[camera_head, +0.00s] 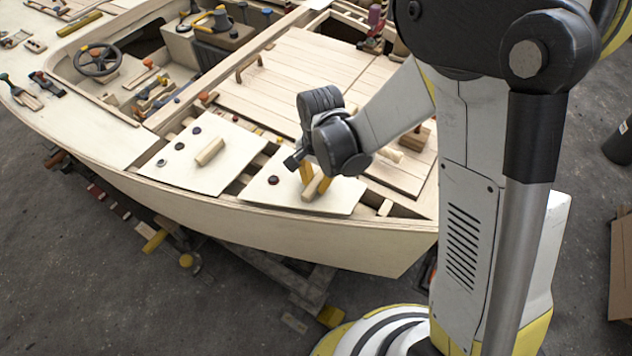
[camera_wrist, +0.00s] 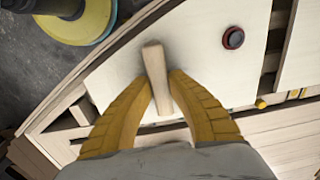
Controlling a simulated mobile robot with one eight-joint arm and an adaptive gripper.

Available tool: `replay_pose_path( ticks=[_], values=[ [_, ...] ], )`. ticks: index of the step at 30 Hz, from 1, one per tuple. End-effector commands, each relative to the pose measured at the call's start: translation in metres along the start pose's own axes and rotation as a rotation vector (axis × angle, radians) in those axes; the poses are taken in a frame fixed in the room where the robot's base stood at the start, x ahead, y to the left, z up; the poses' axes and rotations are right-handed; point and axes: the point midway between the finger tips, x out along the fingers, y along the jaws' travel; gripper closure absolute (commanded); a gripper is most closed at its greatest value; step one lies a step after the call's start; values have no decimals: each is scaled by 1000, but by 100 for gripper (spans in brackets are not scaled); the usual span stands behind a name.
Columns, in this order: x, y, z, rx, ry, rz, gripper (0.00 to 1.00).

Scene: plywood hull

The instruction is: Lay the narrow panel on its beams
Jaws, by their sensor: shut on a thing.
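The narrow panel (camera_head: 270,188) is a pale board with a wooden bar handle and one dark red round knob. It lies over the opening near the hull's curved side. My gripper (camera_head: 314,180) is shut on the handle, which also shows in the wrist view (camera_wrist: 155,62) between the yellow fingers (camera_wrist: 163,88). The panel looks roughly level; I cannot tell whether it rests on the beams or hangs just above. A beam end (camera_head: 385,207) shows at its right side; the beams beneath are mostly hidden.
A second pale panel (camera_head: 180,172) with a handle and dark knobs lies to the left, with a dark gap between. A planked deck (camera_head: 310,62) lies behind. The hull's side edge (camera_head: 300,222) runs in front. A steering wheel (camera_head: 97,60) and tools sit farther left.

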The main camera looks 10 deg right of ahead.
Motion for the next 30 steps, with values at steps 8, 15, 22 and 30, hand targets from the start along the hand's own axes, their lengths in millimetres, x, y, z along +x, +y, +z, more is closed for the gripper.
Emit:
replay_pose_path(
  ticks=[8,15,22,30],
  values=[
    [0,0,0,0,0,0,100],
    [4,0,0,0,0,0,100],
    [8,0,0,0,0,0,100],
    [14,0,0,0,0,0,100]
  ],
)
